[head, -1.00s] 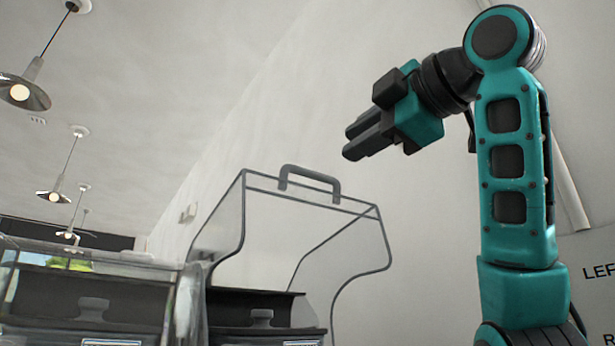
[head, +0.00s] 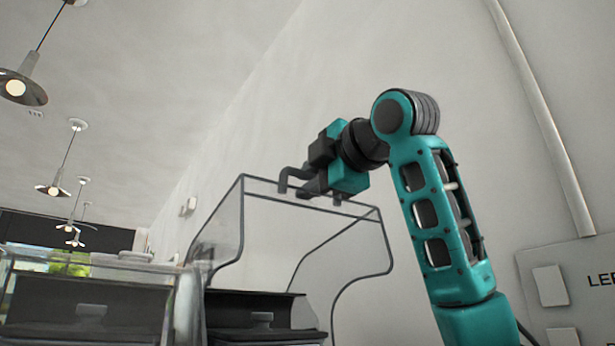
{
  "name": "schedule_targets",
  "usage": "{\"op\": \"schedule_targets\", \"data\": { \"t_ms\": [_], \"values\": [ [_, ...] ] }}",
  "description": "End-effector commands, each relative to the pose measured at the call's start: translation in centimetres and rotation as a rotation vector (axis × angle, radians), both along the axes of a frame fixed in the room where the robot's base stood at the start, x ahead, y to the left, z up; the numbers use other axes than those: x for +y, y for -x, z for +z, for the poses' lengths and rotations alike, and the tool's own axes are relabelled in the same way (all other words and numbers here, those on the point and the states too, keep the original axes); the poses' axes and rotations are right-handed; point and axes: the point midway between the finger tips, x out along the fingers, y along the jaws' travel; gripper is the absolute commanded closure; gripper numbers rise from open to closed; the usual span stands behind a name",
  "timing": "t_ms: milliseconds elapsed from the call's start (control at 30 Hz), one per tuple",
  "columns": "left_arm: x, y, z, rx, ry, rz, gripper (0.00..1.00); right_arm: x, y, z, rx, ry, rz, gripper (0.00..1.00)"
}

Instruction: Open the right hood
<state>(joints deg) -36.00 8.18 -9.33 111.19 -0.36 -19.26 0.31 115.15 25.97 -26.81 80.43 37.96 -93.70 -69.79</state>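The right hood (head: 265,237) is a clear cover with a dark frame, standing raised over the right machine (head: 262,325). Its dark grey handle (head: 286,178) is on the top edge, partly hidden by my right gripper (head: 308,187). The gripper's dark fingers are at the handle, overlapping its middle and right part in the head view. I cannot tell whether they are closed on it or only beside it. My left gripper is not in view.
A second clear hood (head: 95,275) is down over the left machine. A wall panel (head: 570,285) with light switches and lettering is at the right. Lamps (head: 22,85) hang at upper left.

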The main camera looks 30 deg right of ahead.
Motion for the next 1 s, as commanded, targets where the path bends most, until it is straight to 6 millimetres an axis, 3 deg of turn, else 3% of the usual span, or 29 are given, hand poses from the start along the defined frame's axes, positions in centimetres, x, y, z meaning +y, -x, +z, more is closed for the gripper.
{"op": "schedule_targets", "data": {
  "t_ms": [400, 667, 1000],
  "values": [
    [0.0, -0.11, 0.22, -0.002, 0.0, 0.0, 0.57, 0.06, -0.93, -0.08, 0.0, 0.0, 0.0, 0.75],
    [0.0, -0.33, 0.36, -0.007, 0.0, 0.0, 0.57, 0.06, -0.9, -0.07, 0.0, 0.0, 0.0, 1.0],
    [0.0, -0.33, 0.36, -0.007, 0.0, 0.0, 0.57, 0.06, -0.88, -0.06, 0.0, 0.0, 0.0, 1.0]
  ]
}}
